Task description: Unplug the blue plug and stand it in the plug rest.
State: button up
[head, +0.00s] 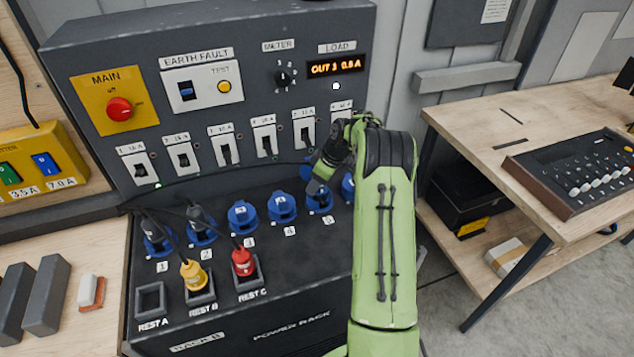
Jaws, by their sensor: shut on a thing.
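My gripper (322,174) is shut above the row of blue sockets, close to socket 5 (319,200). A small blue part, which looks like the blue plug (305,171), shows at the left side of its fingers. The gripper hides most of this plug, and I cannot tell whether it is clear of a socket. The plug rest marked REST A (151,299) is an empty square holder at the front left of the panel. A yellow plug (193,275) stands in REST B and a red plug (243,261) stands in REST C.
Dark plugs with cables sit in socket 1 (157,240) and socket 2 (202,226). Sockets 3 (243,217) and 4 (282,207) are empty. The upright panel carries a red main knob (120,110), several breakers and a lit load display (336,66). A bench (480,125) stands at right.

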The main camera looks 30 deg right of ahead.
jog(key=shift+r+p, duration=1.75)
jog(key=shift+r, duration=1.05)
